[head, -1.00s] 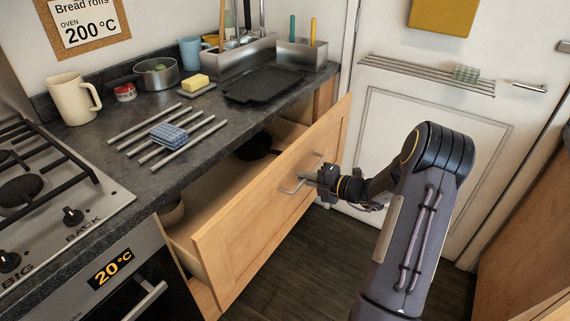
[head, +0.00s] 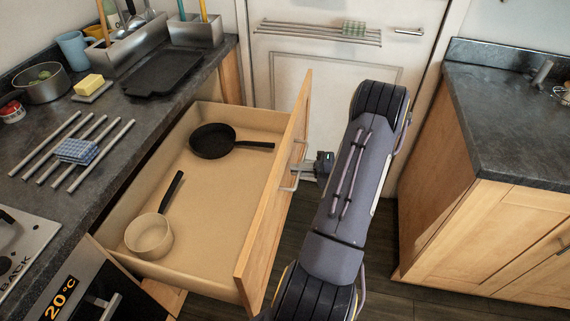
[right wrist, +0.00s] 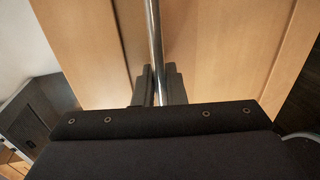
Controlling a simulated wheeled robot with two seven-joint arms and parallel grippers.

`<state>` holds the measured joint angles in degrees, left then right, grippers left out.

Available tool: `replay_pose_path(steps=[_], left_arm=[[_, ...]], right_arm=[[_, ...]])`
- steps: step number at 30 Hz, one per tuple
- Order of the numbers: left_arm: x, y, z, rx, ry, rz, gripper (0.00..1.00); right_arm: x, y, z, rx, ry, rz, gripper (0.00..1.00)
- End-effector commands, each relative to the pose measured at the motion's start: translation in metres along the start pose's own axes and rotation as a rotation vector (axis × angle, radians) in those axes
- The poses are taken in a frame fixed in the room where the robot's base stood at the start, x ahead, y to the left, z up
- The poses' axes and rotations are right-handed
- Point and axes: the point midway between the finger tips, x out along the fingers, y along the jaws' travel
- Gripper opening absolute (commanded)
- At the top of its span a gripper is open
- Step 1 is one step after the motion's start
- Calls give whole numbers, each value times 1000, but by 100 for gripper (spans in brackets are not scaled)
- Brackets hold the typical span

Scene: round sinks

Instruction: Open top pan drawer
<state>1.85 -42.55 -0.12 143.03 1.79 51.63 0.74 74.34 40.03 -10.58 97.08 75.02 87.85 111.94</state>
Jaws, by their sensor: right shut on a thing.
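The top pan drawer (head: 275,205) is pulled well out from under the left counter. Inside it lie a black frying pan (head: 212,141) towards the back and a cream saucepan (head: 149,236) with a dark handle nearer the front. My right gripper (head: 308,170) is at the drawer's metal bar handle (head: 297,168), on the outside of the wooden front. In the right wrist view the bar (right wrist: 155,45) runs between the two dark fingers (right wrist: 159,85), which are shut on it. My arm hides part of the gripper in the head view. My left gripper is not in view.
The left counter (head: 135,110) holds a black tray, a rack of bars with a blue cloth, and a butter dish. Another counter with wooden cupboards (head: 480,230) stands at the right. Some dark floor shows between them, and a white door (head: 330,80) is behind.

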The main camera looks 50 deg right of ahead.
Motion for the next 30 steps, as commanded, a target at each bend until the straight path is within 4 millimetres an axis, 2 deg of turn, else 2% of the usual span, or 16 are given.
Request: replay_pose_path(steps=[6, 16, 17, 20, 30], left_arm=[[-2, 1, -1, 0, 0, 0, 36], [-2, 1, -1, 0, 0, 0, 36], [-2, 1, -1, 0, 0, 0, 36], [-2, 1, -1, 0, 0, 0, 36], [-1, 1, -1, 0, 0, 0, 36]], right_arm=[[-10, -2, 0, 1, 2, 0, 0], [-10, -3, 0, 0, 2, -1, 0], [-10, -3, 0, 0, 1, -1, 12], [-10, -3, 0, 0, 1, -1, 25], [-15, -3, 0, -1, -1, -2, 25]])
